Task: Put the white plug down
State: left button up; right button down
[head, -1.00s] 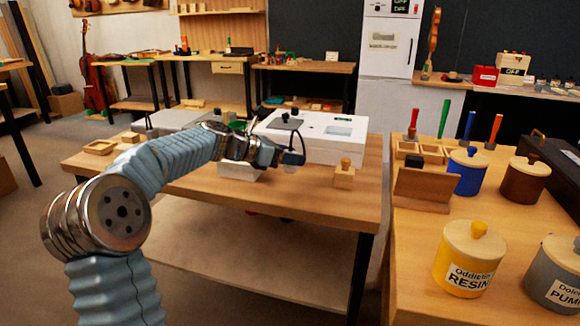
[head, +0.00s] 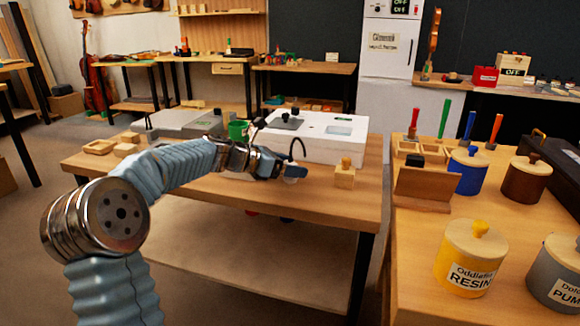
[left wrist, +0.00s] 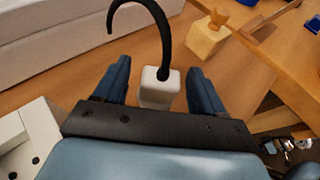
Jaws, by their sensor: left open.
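The white plug (left wrist: 158,88) stands between the two blue fingers of my left gripper (left wrist: 158,70) in the left wrist view, with gaps on both sides. A black cable (left wrist: 150,8) arches up from its top. In the head view my left gripper (head: 290,190) is low over the middle bench, open around the plug, which is mostly hidden there. The plug appears to be at the bench top; its underside is hidden. My right gripper is not in view.
A white box-shaped device (head: 345,150) stands just behind the gripper. A small wooden block with a knob (head: 344,174) is close on the right. A white block with dark holes (left wrist: 30,140) lies at lower left in the wrist view. The bench front is clear.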

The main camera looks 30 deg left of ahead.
pick_arm(q)
jog(key=b+v, duration=0.1)
jog(key=v, duration=1.1)
jog(key=shift+s, duration=0.1)
